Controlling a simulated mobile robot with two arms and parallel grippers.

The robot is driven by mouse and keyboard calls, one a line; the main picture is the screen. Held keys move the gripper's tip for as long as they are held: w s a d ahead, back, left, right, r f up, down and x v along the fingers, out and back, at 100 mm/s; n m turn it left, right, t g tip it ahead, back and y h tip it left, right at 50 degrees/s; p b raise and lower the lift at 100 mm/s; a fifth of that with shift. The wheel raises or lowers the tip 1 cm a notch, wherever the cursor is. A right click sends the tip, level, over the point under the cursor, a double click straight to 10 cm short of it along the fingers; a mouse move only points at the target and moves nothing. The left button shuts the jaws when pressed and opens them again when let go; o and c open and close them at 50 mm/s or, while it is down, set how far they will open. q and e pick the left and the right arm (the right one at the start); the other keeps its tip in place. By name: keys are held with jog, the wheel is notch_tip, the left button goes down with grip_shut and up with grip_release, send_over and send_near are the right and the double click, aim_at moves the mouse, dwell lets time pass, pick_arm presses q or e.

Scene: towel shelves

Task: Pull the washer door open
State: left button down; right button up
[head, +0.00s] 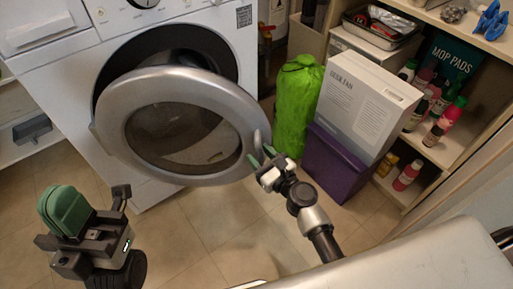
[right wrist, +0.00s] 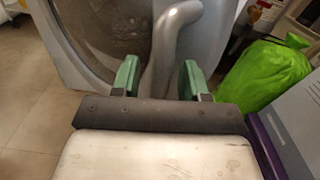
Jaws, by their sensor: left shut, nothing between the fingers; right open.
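The washer (head: 72,72) is white, with a round silver door (head: 113,112) that stands partly open, swung out from the dark drum opening. The door handle (head: 258,140) is a curved grey bar on the door's right rim. My right gripper (head: 261,158) is open at the handle. In the right wrist view its two green fingers (right wrist: 158,80) stand on either side of the handle (right wrist: 168,45), with gaps visible. Whether either finger touches it, I cannot tell. My left gripper (head: 66,210) is shut and empty, low at the left, apart from the door.
A green bag (head: 298,103), a desk fan box (head: 362,108) and a purple box (head: 328,165) stand right of the washer. Shelves (head: 455,150) with bottles are at the far right. The tiled floor (head: 195,235) below the door is clear.

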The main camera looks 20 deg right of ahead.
jog(key=shift+w+d, duration=0.2)
jog(key=shift+w, duration=0.4)
jog(key=shift+s, duration=0.15)
jog(key=b+v, duration=0.2)
jog(key=v, duration=1)
dwell(0.5)
jog(key=shift+d, duration=0.15)
dwell(0.5)
